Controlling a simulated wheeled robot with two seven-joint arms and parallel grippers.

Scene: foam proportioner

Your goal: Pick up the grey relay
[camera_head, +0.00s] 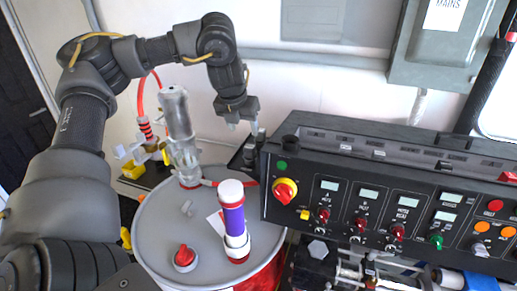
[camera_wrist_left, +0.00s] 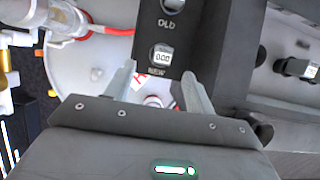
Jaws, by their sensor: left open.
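My left gripper (camera_head: 242,126) is open and empty, pointing down above the left end of the black console. In the left wrist view its two fingers (camera_wrist_left: 160,88) stand apart. Between and just beyond them is a small light grey block with a "0.00" face (camera_wrist_left: 161,55), in the place marked "NEW" on a black holder (camera_wrist_left: 178,40). It may be the grey relay, but I cannot be sure. A round opening marked "OLD" (camera_wrist_left: 172,5) is farther up. In the head view the block cannot be made out. My right gripper is not in view.
The control console (camera_head: 385,200) fills the right side. A grey drum (camera_head: 160,235) carries a purple-banded cylinder (camera_head: 233,215), a red knob (camera_head: 185,257) and a clear upright tube (camera_head: 178,120). A grey mains box (camera_head: 445,45) hangs on the wall.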

